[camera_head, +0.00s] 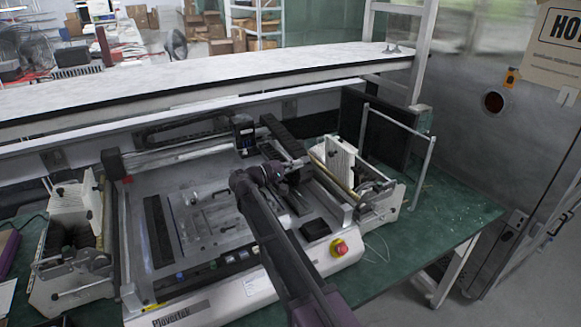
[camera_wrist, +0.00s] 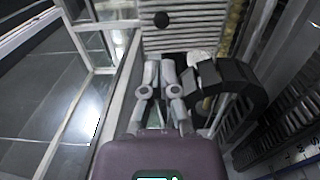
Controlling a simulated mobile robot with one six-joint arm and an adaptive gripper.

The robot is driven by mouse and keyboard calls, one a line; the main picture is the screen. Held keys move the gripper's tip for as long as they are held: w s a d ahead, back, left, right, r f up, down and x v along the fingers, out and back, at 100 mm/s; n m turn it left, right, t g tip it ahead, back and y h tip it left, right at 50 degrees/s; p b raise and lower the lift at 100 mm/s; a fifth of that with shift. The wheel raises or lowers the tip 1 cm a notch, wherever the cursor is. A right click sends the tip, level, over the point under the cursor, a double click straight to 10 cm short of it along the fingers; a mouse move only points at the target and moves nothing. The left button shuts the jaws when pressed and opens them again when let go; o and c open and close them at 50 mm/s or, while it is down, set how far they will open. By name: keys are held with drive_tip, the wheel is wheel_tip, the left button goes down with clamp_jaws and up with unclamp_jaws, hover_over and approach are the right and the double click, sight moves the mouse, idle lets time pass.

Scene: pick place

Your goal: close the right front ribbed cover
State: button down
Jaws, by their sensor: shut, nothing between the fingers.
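The right front ribbed cover (camera_head: 340,158) is a pale ribbed panel standing raised and tilted at the right end of the machine. In the wrist view, a pale ribbed panel (camera_wrist: 185,38) with a round black knob (camera_wrist: 161,19) fills the top middle, just beyond my fingers. My gripper (camera_wrist: 160,66) is shut and empty, its fingers pointing at the lower part of this panel. Whether the fingertips touch it, I cannot tell. In the head view, my gripper (camera_head: 303,165) is left of the cover, partly hidden by my own dark arm.
A similar ribbed cover (camera_head: 72,205) stands at the machine's left end. A black cable chain (camera_head: 282,137) runs close behind my gripper. A metal frame (camera_head: 430,155) rises right of the cover. A red stop button (camera_head: 340,247) is on the front. The green table (camera_head: 455,215) is clear at right.

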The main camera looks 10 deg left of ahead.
sight(329, 154)
drive_tip(key=x, duration=1)
drive_tip(key=shift+d, duration=0.1)
